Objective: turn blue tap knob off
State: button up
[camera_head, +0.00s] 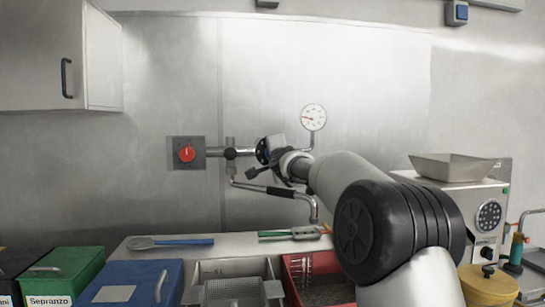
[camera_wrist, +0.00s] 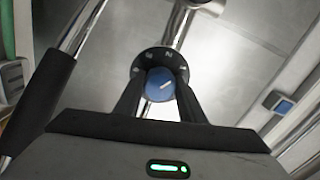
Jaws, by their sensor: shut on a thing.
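The blue tap knob (camera_wrist: 160,84) shows in the wrist view, in front of a dark round dial plate (camera_wrist: 160,62) with pale marks. A white line on the knob runs at a slant. My gripper (camera_wrist: 160,92) is shut on the knob, one dark finger on each side of it. In the head view my gripper (camera_head: 268,158) is at the pipe fitting on the wall, and a bit of the blue knob (camera_head: 263,150) shows there. My wrist and the fitting hide most of it.
A red knob (camera_head: 187,154) is on a grey wall plate to the left. A pressure gauge (camera_head: 313,117) is above. The spout (camera_head: 285,192) with a black sleeve hangs below. Bins, including a blue box (camera_head: 135,281) and a red crate (camera_head: 312,262), line the counter.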

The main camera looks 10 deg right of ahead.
jog(key=m, duration=0.5)
jog(key=shift+f+m+b, duration=0.1)
jog(key=shift+m+b, duration=0.2)
jog(key=shift+b, duration=0.1)
jog(key=m, duration=0.5)
jog(key=shift+m+b, duration=0.3)
jog(key=shift+b, duration=0.05)
jog(key=o, duration=1)
jog(key=shift+o, duration=0.2)
jog(key=shift+s, duration=0.1)
